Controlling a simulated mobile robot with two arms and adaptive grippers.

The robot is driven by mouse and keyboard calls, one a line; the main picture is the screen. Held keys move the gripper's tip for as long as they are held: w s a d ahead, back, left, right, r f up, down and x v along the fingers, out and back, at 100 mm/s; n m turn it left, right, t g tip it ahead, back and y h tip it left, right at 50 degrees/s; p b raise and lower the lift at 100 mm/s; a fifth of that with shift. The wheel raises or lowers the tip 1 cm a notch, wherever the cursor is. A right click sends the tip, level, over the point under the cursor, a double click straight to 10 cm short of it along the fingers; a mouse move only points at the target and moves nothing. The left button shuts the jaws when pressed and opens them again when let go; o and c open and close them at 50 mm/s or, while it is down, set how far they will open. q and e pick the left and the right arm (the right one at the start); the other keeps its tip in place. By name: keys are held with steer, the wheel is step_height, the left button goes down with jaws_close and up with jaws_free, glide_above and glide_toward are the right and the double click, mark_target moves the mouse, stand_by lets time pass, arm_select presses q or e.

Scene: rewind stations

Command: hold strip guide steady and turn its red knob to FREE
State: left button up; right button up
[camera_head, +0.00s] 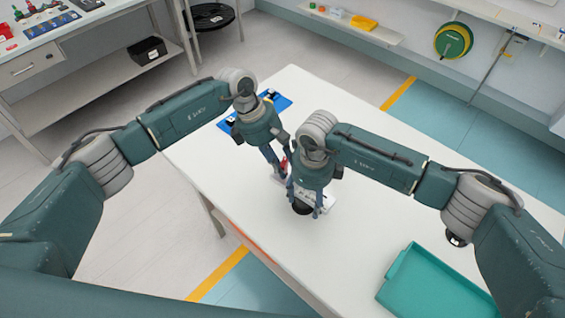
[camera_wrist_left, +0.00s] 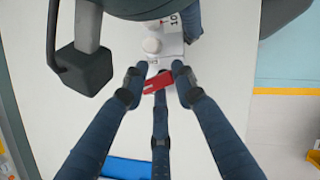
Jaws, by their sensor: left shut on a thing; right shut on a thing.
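The strip guide is a small white block (camera_head: 331,200) on the white table, mostly hidden under my right gripper (camera_head: 305,200). In the left wrist view its white body (camera_wrist_left: 172,48) shows part of a printed number. The red knob (camera_head: 283,163) is at its far side; it also shows in the left wrist view (camera_wrist_left: 157,83), slightly tilted. My left gripper (camera_head: 281,168) is shut on the red knob, with fingers on both sides of it. My right gripper is shut on the guide's body from above. The FREE mark cannot be read.
A blue mat (camera_head: 279,102) with small dark items lies at the table's far end, behind my left gripper. A teal tray (camera_head: 392,274) stands at the near right. Bare white table (camera_head: 240,200) lies around the guide. My two grippers are very close together.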

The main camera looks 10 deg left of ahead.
arm_select(q)
steer(key=shift+d+r, duration=0.2)
steer(key=shift+d, duration=0.2)
steer(key=o, duration=1.2)
steer(key=v, duration=0.8)
steer(key=shift+a, duration=0.3)
steer(key=shift+f, duration=0.1)
